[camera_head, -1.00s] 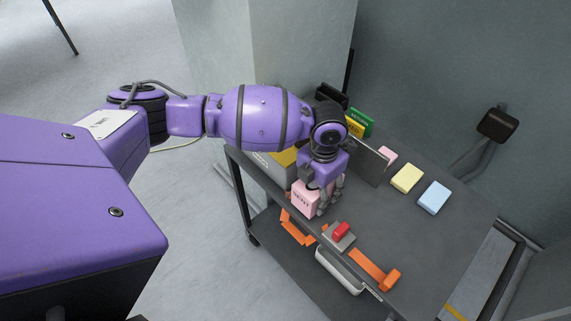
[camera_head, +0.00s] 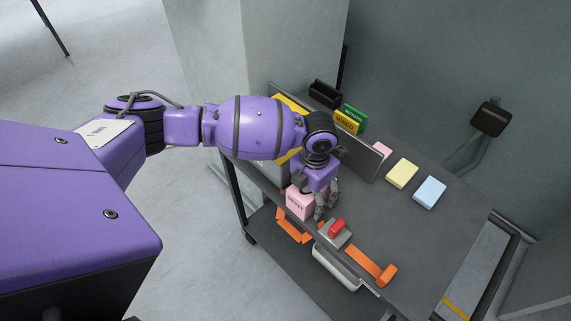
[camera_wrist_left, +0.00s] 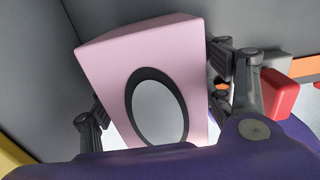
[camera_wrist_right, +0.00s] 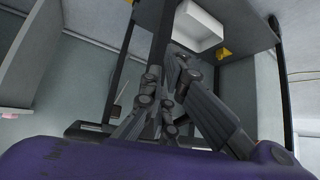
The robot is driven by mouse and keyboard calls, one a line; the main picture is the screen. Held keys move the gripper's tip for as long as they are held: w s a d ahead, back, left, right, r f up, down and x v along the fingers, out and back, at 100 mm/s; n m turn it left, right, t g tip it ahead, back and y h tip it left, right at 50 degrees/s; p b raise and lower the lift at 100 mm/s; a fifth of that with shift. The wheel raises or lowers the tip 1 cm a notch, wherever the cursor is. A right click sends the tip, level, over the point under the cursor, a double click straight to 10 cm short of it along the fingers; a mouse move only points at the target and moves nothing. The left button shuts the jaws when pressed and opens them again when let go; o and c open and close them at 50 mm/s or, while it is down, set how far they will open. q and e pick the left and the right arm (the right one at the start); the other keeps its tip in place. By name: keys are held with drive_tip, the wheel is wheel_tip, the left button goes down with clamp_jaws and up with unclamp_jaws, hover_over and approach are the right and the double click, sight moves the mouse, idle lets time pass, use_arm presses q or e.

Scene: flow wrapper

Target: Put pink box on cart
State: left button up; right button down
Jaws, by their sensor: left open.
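The pink box (camera_head: 299,203) is at the front left edge of the dark grey cart top (camera_head: 420,240), left of the red button. It appears upright on the cart, though its base is partly hidden. My left gripper (camera_head: 322,200) is at the box from above, its jaws open around it. In the left wrist view the pink box (camera_wrist_left: 140,70), with a dark oval ring on its face, stands between the two fingers (camera_wrist_left: 165,105); finger contact is unclear. My right gripper (camera_wrist_right: 165,90) shows only in the right wrist view, fingers together and empty.
A red button on a grey base (camera_head: 336,232) and an orange handle (camera_head: 375,268) lie along the front edge. Yellow (camera_head: 402,173) and blue (camera_head: 430,192) boxes sit behind. An upright grey panel (camera_head: 360,155) partly hides another pink item (camera_head: 382,151).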

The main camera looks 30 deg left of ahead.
use_arm(q)
drive_tip(key=shift+w+r, duration=0.1)
drive_tip(key=shift+r, duration=0.05)
drive_tip(key=shift+r, duration=0.25)
wheel_tip(320, 180, up, 12)
drive_tip(key=shift+f, duration=0.15)
